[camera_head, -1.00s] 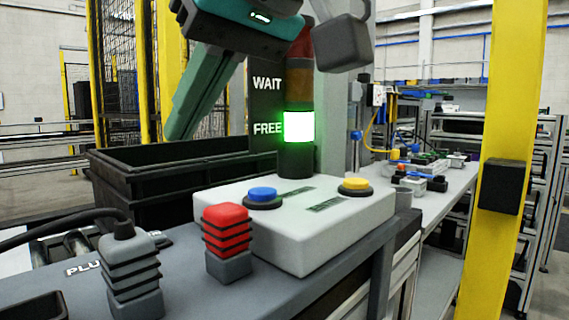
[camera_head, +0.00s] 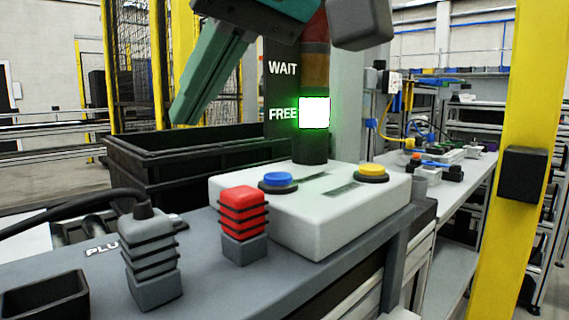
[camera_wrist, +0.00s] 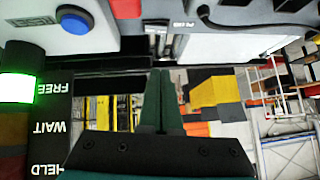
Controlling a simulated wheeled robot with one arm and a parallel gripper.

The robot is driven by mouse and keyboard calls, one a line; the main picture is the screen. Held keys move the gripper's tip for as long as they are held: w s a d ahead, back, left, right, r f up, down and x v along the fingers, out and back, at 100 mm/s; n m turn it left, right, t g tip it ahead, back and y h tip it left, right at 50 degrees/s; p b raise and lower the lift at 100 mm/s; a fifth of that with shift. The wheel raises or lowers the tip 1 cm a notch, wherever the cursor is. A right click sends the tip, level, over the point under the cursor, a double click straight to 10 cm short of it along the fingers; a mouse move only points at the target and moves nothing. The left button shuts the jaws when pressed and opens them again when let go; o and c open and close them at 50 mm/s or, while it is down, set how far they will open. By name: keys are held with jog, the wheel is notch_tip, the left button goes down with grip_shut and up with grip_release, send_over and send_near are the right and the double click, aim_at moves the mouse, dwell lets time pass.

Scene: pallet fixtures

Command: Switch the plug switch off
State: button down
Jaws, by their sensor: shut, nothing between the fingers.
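A grey ribbed plug (camera_head: 150,258) with a dark cable from its top stands in a grey base at the front left, beside a partly hidden "PLU" label. A red ribbed block (camera_head: 243,212) stands on a grey base to its right. I cannot tell for certain which is the plug switch. In the wrist view, the red block (camera_wrist: 125,8) shows at the top edge, near the label. My gripper (camera_wrist: 167,73) shows there with its two dark green fingers together and empty, apart from block and label.
A white box (camera_head: 300,222) carries a blue button (camera_head: 278,180) and a yellow button (camera_head: 372,170). Behind it stands a signal tower (camera_head: 314,112), lit green at "FREE". A black crate (camera_head: 190,150) is behind left. A yellow post (camera_head: 515,110) stands at right.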

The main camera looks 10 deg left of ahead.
jog(key=x, duration=0.9)
jog(key=shift+a+f, duration=0.15)
jog(key=shift+f, duration=0.1)
jog(key=shift+s+a+f, duration=0.1)
jog(key=shift+a+f, duration=0.1)
jog(key=shift+f, duration=1.75)
jog(key=shift+f, duration=0.15)
jog(key=shift+s+a+f+h+b, duration=0.1)
jog(key=shift+f+h+b, duration=0.15)
jog(key=shift+h+b, duration=0.05)
